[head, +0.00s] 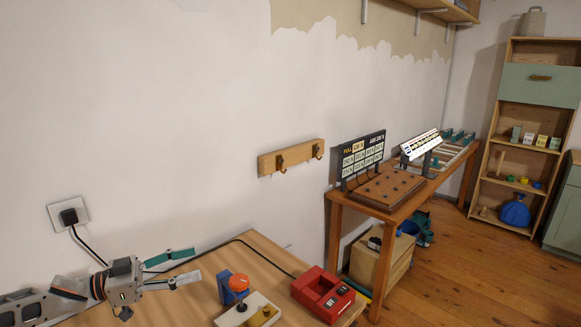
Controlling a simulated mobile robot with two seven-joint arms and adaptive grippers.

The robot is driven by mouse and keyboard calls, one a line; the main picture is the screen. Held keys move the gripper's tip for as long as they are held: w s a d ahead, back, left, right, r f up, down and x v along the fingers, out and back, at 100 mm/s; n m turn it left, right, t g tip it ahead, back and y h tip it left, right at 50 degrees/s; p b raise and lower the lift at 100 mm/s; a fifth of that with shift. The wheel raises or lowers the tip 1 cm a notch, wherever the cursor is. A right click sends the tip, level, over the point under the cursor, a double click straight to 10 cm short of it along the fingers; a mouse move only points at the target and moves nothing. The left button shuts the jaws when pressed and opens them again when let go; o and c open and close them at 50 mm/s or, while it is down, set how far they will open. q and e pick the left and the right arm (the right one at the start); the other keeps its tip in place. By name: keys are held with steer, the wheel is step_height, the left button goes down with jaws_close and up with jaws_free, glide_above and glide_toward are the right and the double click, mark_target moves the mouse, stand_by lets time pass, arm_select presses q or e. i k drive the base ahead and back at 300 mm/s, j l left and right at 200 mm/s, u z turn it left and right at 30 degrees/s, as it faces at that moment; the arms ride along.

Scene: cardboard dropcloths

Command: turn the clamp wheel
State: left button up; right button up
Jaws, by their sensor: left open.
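A blue upright piece (226,292) stands on the near wooden table. It carries a round orange-red wheel (238,282), which looks like the clamp wheel. A cream board (257,313) with a black knob and a yellow knob lies just in front of it and partly hides its lower part. My left gripper (197,264) comes in from the left, over the table's left part. Its two fingers are spread, with nothing between them, and point right toward the blue piece, a short gap away. My right gripper is not in view.
A red box-shaped device (323,294) sits at the table's right end. A black cable runs from the wall socket (68,214) across the table (262,253) behind the wheel. A second table (397,212) with display boards stands farther right, and a shelf (516,161) beyond it.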

mark_target(238, 282)
steer(key=k, duration=0.9)
